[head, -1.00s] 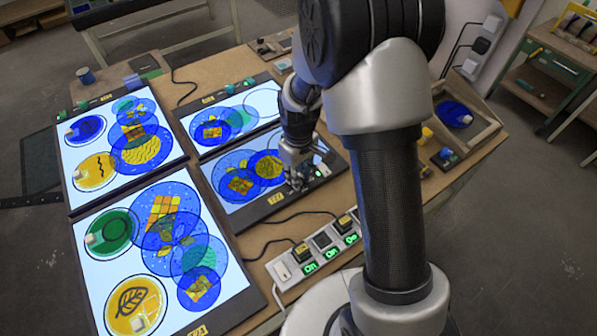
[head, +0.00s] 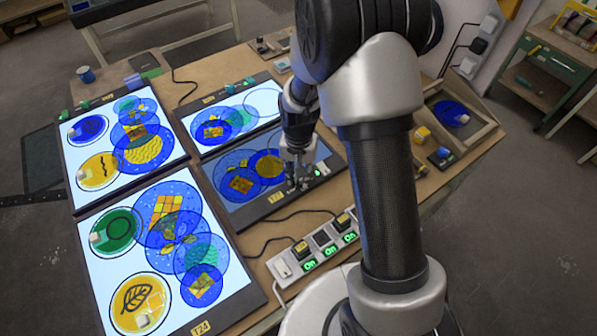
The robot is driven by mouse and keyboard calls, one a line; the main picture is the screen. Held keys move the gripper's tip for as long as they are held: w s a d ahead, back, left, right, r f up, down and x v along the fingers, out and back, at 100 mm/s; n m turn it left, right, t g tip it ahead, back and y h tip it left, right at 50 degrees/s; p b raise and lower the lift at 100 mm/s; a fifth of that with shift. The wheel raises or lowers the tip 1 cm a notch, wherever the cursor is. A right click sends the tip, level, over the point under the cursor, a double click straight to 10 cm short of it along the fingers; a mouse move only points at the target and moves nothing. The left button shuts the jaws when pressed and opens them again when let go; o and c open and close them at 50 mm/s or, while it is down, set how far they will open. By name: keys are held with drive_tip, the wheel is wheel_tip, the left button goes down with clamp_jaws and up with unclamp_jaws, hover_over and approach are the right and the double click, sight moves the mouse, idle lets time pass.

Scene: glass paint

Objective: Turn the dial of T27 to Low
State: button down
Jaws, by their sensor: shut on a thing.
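The light panel taken as T27 (head: 222,212) lies at the middle of the bench, with overlapping blue discs and a yellow disc on its screen. Its yellow label is too small to read surely. My gripper (head: 299,184) points down at the panel's right end, near a small green light (head: 318,173). It is shut on the dial there, which the fingers mostly hide. I cannot read the dial's setting. The screen is dim beside the other lit panels.
Bright panels lie to the left (head: 176,168), front left (head: 240,290) and behind (head: 186,122). A power strip (head: 291,262) with green "On" lights lies in front. A wooden tray (head: 488,122) with a blue disc stands at the right.

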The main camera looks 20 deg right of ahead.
drive_tip(key=m, duration=0.3)
drive_tip(key=shift+m, duration=0.3)
idle(0.3)
drive_tip(key=c, duration=1.3)
unclamp_jaws()
drive_tip(key=shift+c, duration=0.2)
wheel_tip(320, 180, up, 12)
